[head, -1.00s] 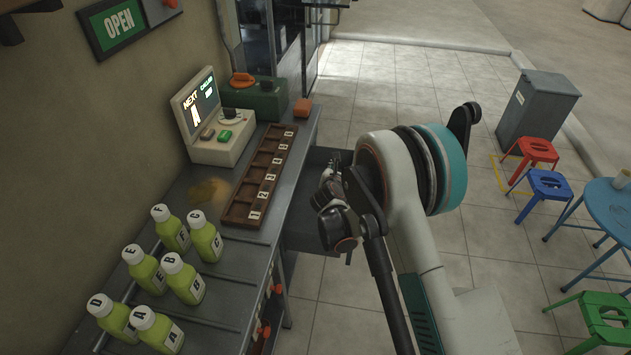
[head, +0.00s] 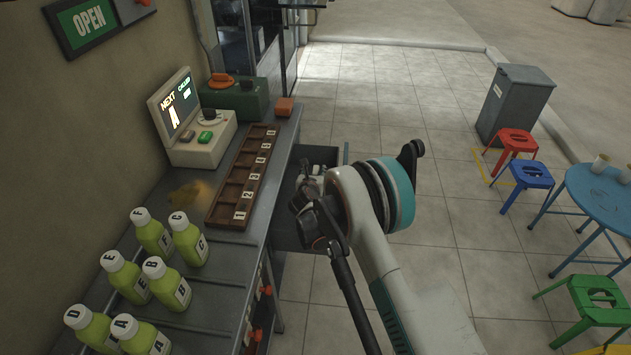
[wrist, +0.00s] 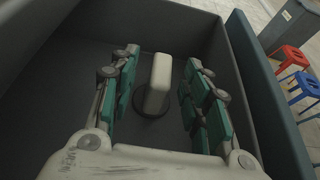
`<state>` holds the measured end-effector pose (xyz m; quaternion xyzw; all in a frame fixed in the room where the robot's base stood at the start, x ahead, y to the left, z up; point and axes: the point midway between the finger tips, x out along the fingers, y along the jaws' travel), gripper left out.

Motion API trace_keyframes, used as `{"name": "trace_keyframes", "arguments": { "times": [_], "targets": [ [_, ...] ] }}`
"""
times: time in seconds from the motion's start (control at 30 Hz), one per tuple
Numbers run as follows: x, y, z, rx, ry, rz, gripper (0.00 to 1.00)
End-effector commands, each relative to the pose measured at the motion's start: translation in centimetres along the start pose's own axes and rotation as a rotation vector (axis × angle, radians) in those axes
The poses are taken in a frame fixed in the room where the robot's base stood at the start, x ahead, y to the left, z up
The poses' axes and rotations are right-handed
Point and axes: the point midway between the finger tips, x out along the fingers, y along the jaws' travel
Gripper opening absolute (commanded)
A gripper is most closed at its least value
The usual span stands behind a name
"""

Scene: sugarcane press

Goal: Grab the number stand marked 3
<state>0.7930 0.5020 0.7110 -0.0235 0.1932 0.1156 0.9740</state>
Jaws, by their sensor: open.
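In the wrist view a white upright stand (wrist: 158,85) with a round dark base (wrist: 152,107) stands on the floor of a dark grey drawer (wrist: 65,75). No number can be read on it from this side. My gripper (wrist: 160,65) is open, with its green-padded fingers on either side of the stand and a visible gap on both sides. In the head view the drawer (head: 284,228) is pulled out from the counter, and my arm hides most of its inside and the gripper.
The drawer's front wall (wrist: 262,100) rises on the right in the wrist view. On the counter lies a numbered wooden rack (head: 228,218), beside a lit display machine (head: 200,135) and several green juice bottles (head: 152,232). Stools and a blue table (head: 605,195) stand far right.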

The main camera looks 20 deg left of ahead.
Motion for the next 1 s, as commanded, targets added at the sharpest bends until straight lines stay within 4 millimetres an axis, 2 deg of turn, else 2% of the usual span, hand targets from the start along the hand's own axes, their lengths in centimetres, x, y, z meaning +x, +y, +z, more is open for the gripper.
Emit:
{"name": "trace_keyframes", "arguments": {
  "times": [0.03,0.2,0.5,0.7,1.0],
  "targets": [
    [1.1,-0.3,-0.5,0.001,0.000,-0.002,0.43],
    [2.9,-0.2,-0.3,0.002,0.001,-0.001,0.43],
    [3.3,-0.2,-0.1,0.001,0.001,0.000,0.43],
    [3.3,-0.2,-0.1,0.001,0.001,0.000,0.00],
    [3.2,-0.2,-0.1,0.001,0.001,0.000,0.00]
  ]
}}
